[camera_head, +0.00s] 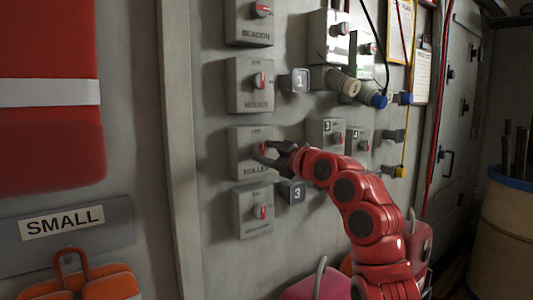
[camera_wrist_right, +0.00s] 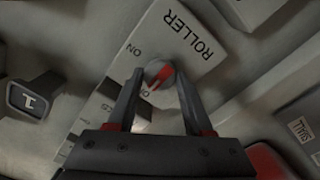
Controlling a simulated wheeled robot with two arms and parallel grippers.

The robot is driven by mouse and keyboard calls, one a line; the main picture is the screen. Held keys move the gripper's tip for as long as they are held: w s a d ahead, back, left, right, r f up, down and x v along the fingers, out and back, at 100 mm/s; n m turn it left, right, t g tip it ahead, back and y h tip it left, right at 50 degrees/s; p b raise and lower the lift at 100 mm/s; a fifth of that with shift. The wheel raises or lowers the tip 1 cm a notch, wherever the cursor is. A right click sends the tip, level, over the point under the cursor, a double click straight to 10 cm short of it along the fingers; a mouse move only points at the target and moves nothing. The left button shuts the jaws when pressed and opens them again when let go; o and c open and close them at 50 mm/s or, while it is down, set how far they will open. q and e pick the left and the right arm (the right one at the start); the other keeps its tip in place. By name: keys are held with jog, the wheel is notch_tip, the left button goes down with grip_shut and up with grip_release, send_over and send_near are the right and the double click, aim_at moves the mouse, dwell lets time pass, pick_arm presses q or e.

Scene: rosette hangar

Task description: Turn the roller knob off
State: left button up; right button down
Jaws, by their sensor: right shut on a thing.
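The grey ROLLER switch box (camera_head: 243,139) is on the wall panel, third down in the left column. Its round knob (camera_wrist_right: 159,74) with a red pointer shows between my fingers in the right wrist view. The red pointer slants toward the lower-left, where a label is partly hidden by a finger; "ON" is readable at the upper left of the knob. My right gripper (camera_head: 266,152) reaches the box from the right, its fingers either side of the knob and shut on it. My left gripper is not in view.
Similar switch boxes sit above, including BEACON (camera_head: 248,20) and another box (camera_head: 250,84), and one below (camera_head: 252,209). Tags numbered 1 (camera_head: 295,80) and 3 (camera_head: 292,192) stick out close by. Plugs and cables (camera_head: 375,99) are to the right. A drum (camera_head: 505,240) stands far right.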

jog(key=shift+f, duration=0.1)
jog(key=shift+c, duration=1.4)
grip_release()
jog(key=v, duration=1.7)
jog(key=shift+s+b, duration=0.15)
jog(key=shift+b, duration=0.25)
jog(key=shift+d, duration=0.1)
